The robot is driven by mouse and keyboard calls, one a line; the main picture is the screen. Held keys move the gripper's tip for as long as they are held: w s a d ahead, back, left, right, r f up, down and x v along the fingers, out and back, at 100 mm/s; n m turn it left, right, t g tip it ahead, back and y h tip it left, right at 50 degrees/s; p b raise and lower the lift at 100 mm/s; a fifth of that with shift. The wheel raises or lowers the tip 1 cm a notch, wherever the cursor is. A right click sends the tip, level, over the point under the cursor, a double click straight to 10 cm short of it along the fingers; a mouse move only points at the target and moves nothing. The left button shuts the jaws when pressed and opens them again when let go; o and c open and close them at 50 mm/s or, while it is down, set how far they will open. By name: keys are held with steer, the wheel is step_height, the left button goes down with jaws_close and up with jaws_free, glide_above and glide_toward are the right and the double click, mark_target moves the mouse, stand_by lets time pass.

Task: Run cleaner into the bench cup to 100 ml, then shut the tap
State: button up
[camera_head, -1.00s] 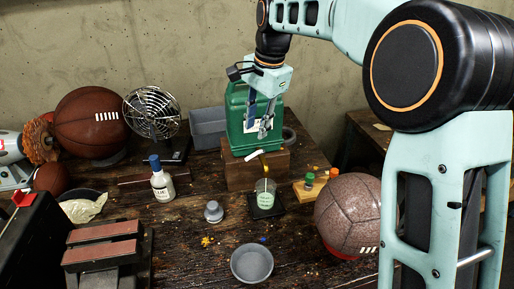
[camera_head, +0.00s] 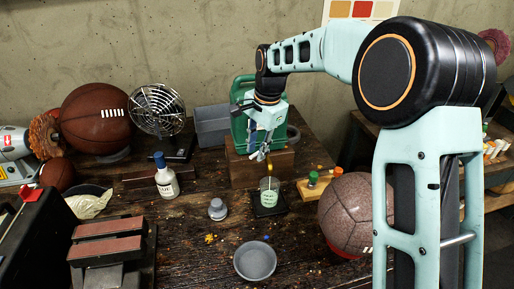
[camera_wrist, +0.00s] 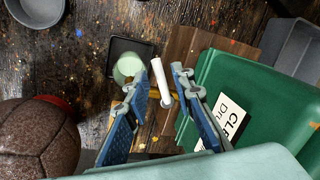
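The green cleaner jug (camera_head: 238,92) stands on a wooden block (camera_head: 242,172); its label shows partly in the wrist view (camera_wrist: 230,122). A brass tap (camera_head: 268,170) comes out over the block's front. Its white lever (camera_wrist: 157,85) shows in the wrist view. The clear bench cup (camera_head: 269,185) stands below the tap on a black pad (camera_head: 270,210). Pale green shows in the cup in the wrist view (camera_wrist: 128,66); I cannot read the level. My gripper (camera_wrist: 161,79) is open, with its fingers on either side of the lever; I cannot tell whether they touch it.
A glue bottle (camera_head: 165,178) and a grey weight-like piece (camera_head: 217,209) stand left of the cup. A grey bowl (camera_head: 255,263) is in front. A brown ball (camera_head: 350,210) and a wooden stand with coloured caps (camera_head: 316,185) are to the right.

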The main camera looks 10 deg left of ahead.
jaws_close()
steer(key=shift+a, duration=0.1)
steer(key=shift+c, duration=1.9)
jaws_free()
steer(key=shift+m, duration=0.3)
steer(key=o, duration=0.6)
steer(key=shift+w, duration=0.1)
step_height(320, 180, up, 12)
steer(key=s+d, duration=0.1)
steer(key=shift+s+d, duration=0.25)
steer(key=shift+d, duration=0.15)
